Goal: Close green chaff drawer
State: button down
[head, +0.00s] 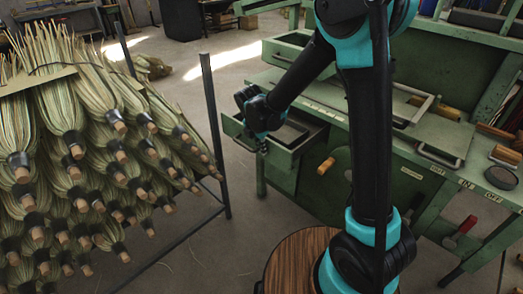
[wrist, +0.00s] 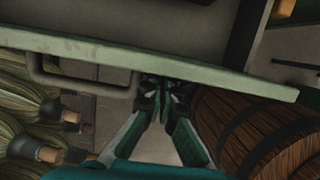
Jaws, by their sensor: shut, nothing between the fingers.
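The green drawer (head: 281,157) sticks out open from the left end of the green bench in the head view. Its pale green top edge crosses the wrist view (wrist: 215,72), with a dark bar handle (wrist: 82,86) on the left. My gripper (head: 262,146) is at the drawer's outer front side, right of the handle in the wrist view. Its fingers (wrist: 163,92) are shut and empty, close to the front panel. I cannot tell whether they touch it. My forearm hides part of the drawer and bench.
A rack of broom heads (head: 100,165) with a dark metal post (head: 213,130) stands left of the drawer. A wooden barrel (wrist: 255,125) is close on the right in the wrist view. Another green drawer (head: 287,45) is higher up. Floor shows between rack and bench.

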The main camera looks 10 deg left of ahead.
jog(key=w+d, duration=0.5)
jog(key=w, duration=0.1)
jog(key=w+d, duration=0.5)
jog(key=w, duration=0.2)
jog(key=w+d, duration=0.5)
jog(key=w, duration=0.2)
jog(key=shift+d, duration=0.25)
jog(key=shift+r, duration=0.1)
